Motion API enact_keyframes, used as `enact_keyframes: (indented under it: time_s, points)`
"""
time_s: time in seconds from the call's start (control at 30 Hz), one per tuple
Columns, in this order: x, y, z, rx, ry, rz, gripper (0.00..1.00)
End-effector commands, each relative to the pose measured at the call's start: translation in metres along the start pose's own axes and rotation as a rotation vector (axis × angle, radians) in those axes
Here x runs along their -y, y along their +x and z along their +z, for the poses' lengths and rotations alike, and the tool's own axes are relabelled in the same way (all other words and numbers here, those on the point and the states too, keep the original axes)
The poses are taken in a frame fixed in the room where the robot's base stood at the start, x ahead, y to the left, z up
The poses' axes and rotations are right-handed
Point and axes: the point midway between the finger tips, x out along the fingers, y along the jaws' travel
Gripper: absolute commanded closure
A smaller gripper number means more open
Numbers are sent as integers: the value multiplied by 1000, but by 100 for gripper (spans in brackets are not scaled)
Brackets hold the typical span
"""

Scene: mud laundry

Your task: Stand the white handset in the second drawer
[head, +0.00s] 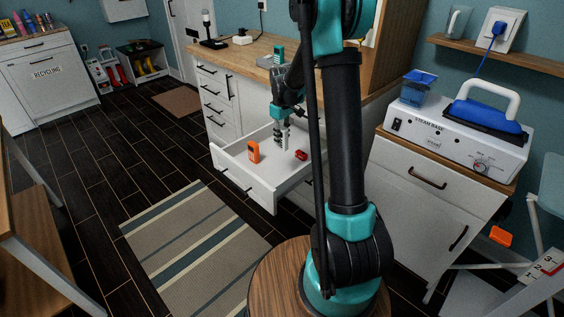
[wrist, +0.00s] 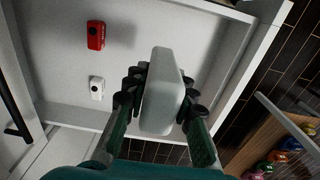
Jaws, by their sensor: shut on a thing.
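My gripper (head: 282,122) points down over the open drawer (head: 258,187). In the wrist view my gripper (wrist: 158,92) is shut on the white handset (wrist: 163,88), a pale rounded block between the dark finger pads. The drawer's pale floor (wrist: 150,20) lies behind it in that view. In the head view the handset is small and hard to separate from the fingers. I cannot tell whether its lower end touches the drawer floor. Its far side is hidden from the wrist camera.
An orange device (head: 253,152) stands upright in the drawer, left of my gripper. A red item (head: 301,155) lies to the right and also shows in the wrist view (wrist: 96,36). A small white item (wrist: 97,88) is near it. The wooden counter (head: 236,58) rises behind.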

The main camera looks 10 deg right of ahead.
Motion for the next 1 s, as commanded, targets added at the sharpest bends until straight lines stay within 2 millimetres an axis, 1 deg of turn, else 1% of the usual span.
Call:
enact_keyframes:
  time_s: [0.03, 0.2, 0.3, 0.4, 0.67, 0.8, 0.9, 1.0]
  points:
    - [0, 13, 0, 0, 0, 0, 100]
    - [0, 54, 0, 0, 0, 0, 100]
    - [0, 75, 0, 0, 0, 0, 100]
    - [0, 89, 0, 0, 0, 0, 100]
    - [0, 106, 0, 0, 0, 0, 100]
    - [0, 125, 0, 0, 0, 0, 100]
    - [0, 135, 0, 0, 0, 0, 100]
    - [0, 136, 0, 0, 0, 0, 100]
